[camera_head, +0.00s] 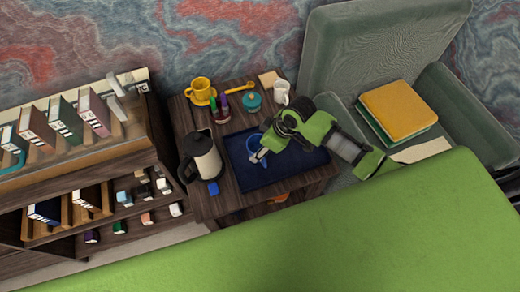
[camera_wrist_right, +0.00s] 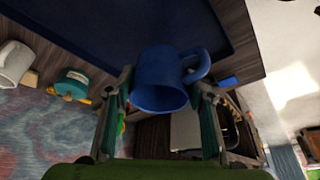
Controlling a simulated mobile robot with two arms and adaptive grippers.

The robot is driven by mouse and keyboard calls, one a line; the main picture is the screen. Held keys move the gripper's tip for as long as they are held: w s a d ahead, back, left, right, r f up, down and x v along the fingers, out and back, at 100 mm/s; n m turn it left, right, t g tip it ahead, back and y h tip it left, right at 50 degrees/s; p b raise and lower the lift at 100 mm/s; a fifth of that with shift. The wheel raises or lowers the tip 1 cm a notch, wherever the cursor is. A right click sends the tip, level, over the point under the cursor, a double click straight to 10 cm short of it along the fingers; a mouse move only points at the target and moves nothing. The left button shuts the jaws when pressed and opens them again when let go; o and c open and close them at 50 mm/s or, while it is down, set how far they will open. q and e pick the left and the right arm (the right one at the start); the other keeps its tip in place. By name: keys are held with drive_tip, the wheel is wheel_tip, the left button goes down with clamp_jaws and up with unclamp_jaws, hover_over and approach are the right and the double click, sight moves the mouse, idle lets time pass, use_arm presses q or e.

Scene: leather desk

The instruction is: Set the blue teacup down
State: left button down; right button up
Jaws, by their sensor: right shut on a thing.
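The blue teacup (camera_head: 253,143) is at the upper left part of the dark blue tray (camera_head: 250,181) in the head view. My right gripper (camera_head: 263,155) reaches in from the right and is shut on the teacup. In the right wrist view the teacup (camera_wrist_right: 158,88) sits between the two fingers (camera_wrist_right: 160,115), its handle towards the upper right. The tray (camera_wrist_right: 120,25) lies behind it. I cannot tell whether the cup touches the tray. My left gripper is not in view.
A kettle (camera_head: 206,157) stands left of the tray. A yellow cup (camera_head: 199,88), a teal pot (camera_head: 253,101) and a white mug (camera_head: 281,91) stand behind it. A small blue block (camera_head: 213,188) lies by the kettle. The tray's front part is bare.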

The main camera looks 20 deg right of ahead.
sight(257, 149)
drive_tip(key=shift+w+f, duration=0.95)
drive_tip(key=shift+f, duration=1.8)
drive_tip(key=shift+f, duration=0.1)
drive_tip(key=o, duration=1.2)
drive_tip(key=shift+o, duration=0.2)
drive_tip(key=v, duration=1.2)
drive_tip(key=shift+w, duration=0.1)
